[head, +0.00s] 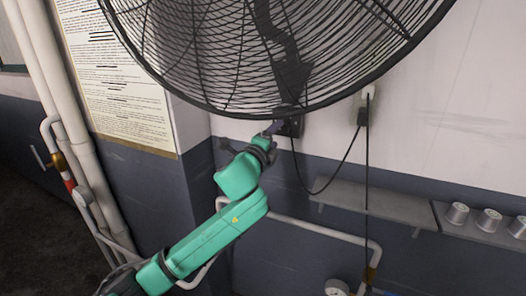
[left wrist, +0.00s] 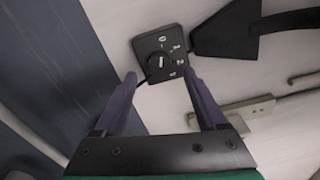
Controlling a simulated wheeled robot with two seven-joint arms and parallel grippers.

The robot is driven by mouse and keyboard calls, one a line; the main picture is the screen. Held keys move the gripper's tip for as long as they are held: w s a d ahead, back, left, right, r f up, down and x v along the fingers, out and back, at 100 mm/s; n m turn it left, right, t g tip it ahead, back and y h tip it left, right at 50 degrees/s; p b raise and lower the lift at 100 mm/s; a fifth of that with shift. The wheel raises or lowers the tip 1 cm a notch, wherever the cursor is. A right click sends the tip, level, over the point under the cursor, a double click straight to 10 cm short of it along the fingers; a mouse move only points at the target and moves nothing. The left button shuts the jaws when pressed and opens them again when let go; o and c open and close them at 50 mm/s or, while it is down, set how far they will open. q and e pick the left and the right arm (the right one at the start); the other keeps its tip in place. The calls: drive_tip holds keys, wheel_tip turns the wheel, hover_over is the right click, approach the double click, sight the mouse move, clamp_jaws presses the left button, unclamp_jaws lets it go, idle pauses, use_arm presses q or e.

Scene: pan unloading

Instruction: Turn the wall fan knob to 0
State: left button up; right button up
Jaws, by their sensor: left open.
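The wall fan (head: 270,50) fills the top of the head view with its dark wire cage. Its control box (head: 291,127) shows just under the cage, partly covered by my gripper. In the left wrist view the square black plate (left wrist: 176,44) carries white numbers and a round black knob (left wrist: 158,63) with a light pointer mark. My left gripper (head: 273,129) is up at the control box. In the left wrist view its two purple fingers (left wrist: 160,77) are apart, with the knob between and just beyond their tips. I cannot tell whether they touch it. My right gripper is not in view.
A power cord (head: 340,180) hangs from the wall outlet (head: 366,103) right of the box. White pipes (head: 60,110) run down the left wall beside a notice board (head: 115,75).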

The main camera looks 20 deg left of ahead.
use_arm(q)
drive_tip(key=s+b, duration=0.3)
drive_tip(key=s, duration=0.8)
drive_tip(key=shift+s+a, duration=0.25)
drive_tip(key=shift+a, duration=0.15)
